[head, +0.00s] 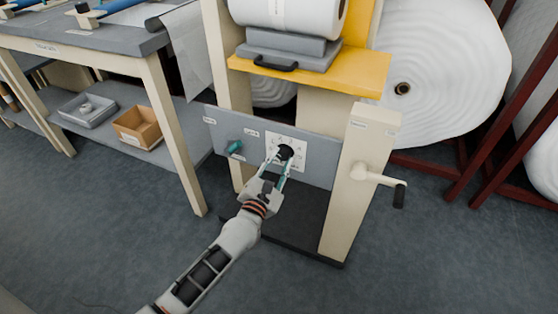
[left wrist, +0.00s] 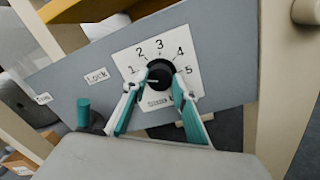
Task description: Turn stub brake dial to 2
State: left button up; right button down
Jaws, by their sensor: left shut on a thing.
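The stub brake dial is a round black knob (head: 286,152) on a white square plate on the grey front panel. My right gripper is not in view.
A teal lock knob (head: 235,147) sits left of the dial, close to my left finger in the wrist view. A crank handle (head: 380,182) sticks out on the right post. A yellow shelf (head: 363,74) overhangs above. A workbench (head: 160,95) stands left; floor in front is clear.

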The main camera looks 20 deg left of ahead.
pick_arm(q)
jog(key=m, duration=0.3)
jog(key=shift+r+p, duration=0.15)
jog(key=shift+p, duration=0.2)
jog(key=shift+m, duration=0.9)
jog(key=m+p, duration=0.1)
jog(key=m, duration=0.1)
jog(key=shift+m, duration=0.3)
jog(key=shift+m+p, duration=0.35)
jog(key=shift+m, duration=0.55)
jog(key=shift+f+m, duration=0.25)
jog(key=shift+m, duration=0.15)
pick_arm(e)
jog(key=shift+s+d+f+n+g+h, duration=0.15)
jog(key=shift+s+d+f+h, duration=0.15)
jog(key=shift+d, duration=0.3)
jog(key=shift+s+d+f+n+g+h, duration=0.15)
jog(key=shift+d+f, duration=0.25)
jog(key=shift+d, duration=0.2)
pick_arm(q)
jog(key=shift+h, duration=0.3)
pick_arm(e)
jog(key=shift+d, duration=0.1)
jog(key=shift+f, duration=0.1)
pick_arm(q)
jog(key=o, duration=1.1)
